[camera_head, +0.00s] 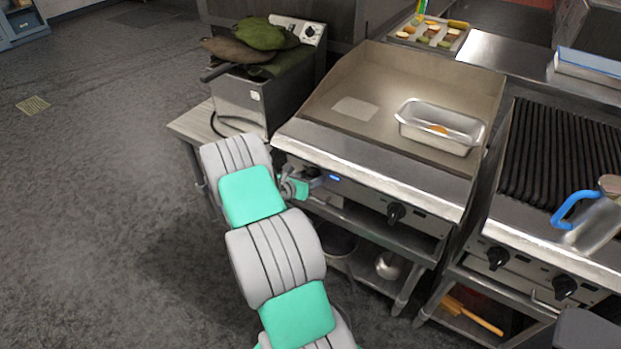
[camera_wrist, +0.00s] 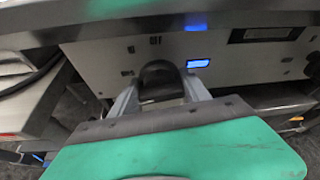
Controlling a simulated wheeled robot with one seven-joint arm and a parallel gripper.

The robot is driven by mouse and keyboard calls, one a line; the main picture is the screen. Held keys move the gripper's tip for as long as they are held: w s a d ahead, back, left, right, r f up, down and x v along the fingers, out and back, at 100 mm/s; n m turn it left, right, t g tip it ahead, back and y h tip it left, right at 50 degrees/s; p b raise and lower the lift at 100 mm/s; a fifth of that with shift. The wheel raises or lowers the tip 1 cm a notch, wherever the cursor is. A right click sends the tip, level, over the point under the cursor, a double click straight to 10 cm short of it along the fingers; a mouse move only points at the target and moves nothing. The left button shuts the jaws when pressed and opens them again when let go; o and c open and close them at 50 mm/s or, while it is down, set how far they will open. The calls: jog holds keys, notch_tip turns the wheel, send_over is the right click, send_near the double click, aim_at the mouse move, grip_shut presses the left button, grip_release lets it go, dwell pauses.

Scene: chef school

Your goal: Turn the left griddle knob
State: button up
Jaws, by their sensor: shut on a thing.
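The griddle (camera_head: 375,85) stands in the middle of the head view, with its control panel on the front. The left griddle knob (camera_wrist: 160,77) is black and shows in the wrist view between my gripper's fingers. My gripper (camera_wrist: 160,92) is shut on this knob, one finger on each side. In the head view my gripper (camera_head: 312,179) is at the left end of the panel, and my arm hides most of the knob there. A blue light (camera_wrist: 198,63) is lit on the panel just right of the knob. The right griddle knob (camera_head: 396,213) is black and untouched.
A metal pan (camera_head: 440,127) sits on the griddle. A fryer (camera_head: 243,100) with green and brown cloth-like items stands left. A charbroiler (camera_head: 565,150) with a blue-handled metal container (camera_head: 592,225) stands right. Shelves hold pots below the griddle. Open floor lies left.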

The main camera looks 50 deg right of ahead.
jog(key=m+t, duration=0.2)
jog(key=m, duration=0.1)
jog(key=shift+s, duration=0.15)
jog(key=m+t+b, duration=0.1)
jog(key=m+b, duration=0.1)
jog(key=m+t+b, duration=0.1)
jog(key=m, duration=0.1)
jog(key=shift+s+f+t+b, duration=0.1)
jog(key=shift+f+t+b, duration=0.2)
jog(key=shift+t+b, duration=0.1)
jog(key=m+t+b, duration=0.1)
jog(key=m+b, duration=0.1)
jog(key=shift+f+b, duration=0.1)
jog(key=shift+b, duration=0.25)
jog(key=m+b, duration=0.1)
jog(key=b, duration=0.1)
jog(key=m+t+h+b, duration=0.1)
jog(key=b, duration=0.2)
jog(key=shift+f+m+t, duration=0.2)
jog(key=shift+m+t, duration=0.1)
jog(key=shift+m, duration=0.1)
jog(key=m+h+b, duration=0.1)
jog(key=m+b, duration=0.1)
jog(key=b, duration=0.2)
jog(key=shift+r+t, duration=0.1)
jog(key=shift+t, duration=0.2)
jog(key=shift+r+m+b, duration=0.15)
jog(key=shift+m+b, duration=0.35)
jog(key=shift+b, duration=0.2)
jog(key=shift+r, duration=0.1)
